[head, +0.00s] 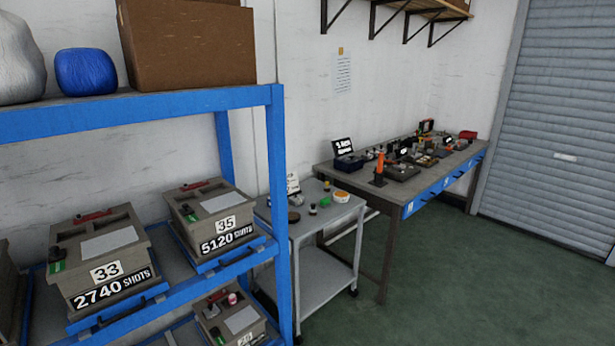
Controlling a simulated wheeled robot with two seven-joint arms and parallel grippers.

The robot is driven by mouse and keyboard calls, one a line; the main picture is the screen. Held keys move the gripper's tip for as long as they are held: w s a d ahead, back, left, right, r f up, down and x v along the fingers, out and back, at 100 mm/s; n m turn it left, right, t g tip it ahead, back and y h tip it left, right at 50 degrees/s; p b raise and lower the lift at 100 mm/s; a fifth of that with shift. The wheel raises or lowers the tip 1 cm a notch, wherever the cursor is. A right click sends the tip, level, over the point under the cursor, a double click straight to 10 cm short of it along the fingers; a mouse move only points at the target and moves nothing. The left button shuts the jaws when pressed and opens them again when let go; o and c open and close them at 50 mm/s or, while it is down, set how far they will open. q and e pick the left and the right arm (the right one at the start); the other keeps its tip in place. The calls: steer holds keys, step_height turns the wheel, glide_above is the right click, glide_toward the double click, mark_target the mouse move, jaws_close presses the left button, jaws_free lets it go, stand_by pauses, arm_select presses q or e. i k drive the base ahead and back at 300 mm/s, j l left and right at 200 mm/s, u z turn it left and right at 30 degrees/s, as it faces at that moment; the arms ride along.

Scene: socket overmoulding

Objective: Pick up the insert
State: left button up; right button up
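No insert can be made out for certain. Several small parts lie on the grey cart (322,224) beside the shelf, among them a yellow and white round item (341,196), a brown disc (294,217) and a small dark upright piece (312,208). They are too small to tell whether one is the insert. More small items crowd the workbench (408,194) behind, too small to identify. Neither of my grippers is in view.
A blue shelf rack (278,200) fills the left, holding mould boxes marked 33 (103,262) and 35 (212,222). A cardboard box (185,45) stands on top. Green floor (450,285) is clear at the right, before a roller shutter (555,130).

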mark_target(297, 200)
steer(key=i+l+z, duration=0.4)
steer(key=i, duration=0.4)
steer(key=i+z, duration=0.45)
steer(key=i, duration=0.35)
